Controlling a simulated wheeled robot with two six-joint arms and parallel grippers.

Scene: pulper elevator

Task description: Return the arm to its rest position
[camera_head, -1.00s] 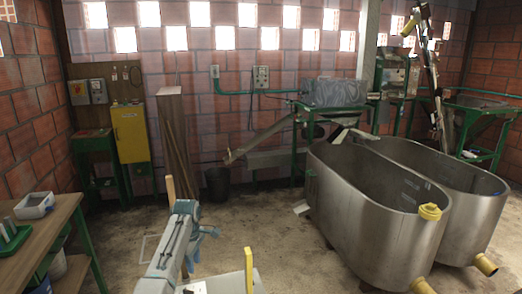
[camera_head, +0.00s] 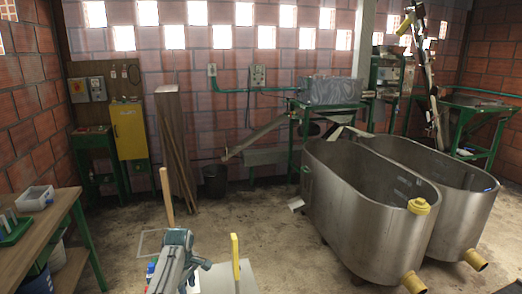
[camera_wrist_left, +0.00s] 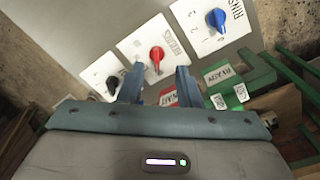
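My left gripper (camera_wrist_left: 158,76) shows in the left wrist view with its two fingers apart and nothing between them. A grey control panel (camera_wrist_left: 75,28) lies beyond the fingertips. It carries a black knob (camera_wrist_left: 112,83), a red knob (camera_wrist_left: 157,55) and a blue knob (camera_wrist_left: 216,19) on white plates. The red knob shows beyond the gap between the fingers, apart from them. In the head view my left arm (camera_head: 177,258) comes up from the bottom edge, left of centre; its fingers are too small to read there. My right gripper is not in view.
A wooden table (camera_head: 35,241) with a white bin (camera_head: 35,198) is at the left. A wooden post (camera_head: 166,195) and a yellow post (camera_head: 235,258) rise near my arm. Floor beyond is open.

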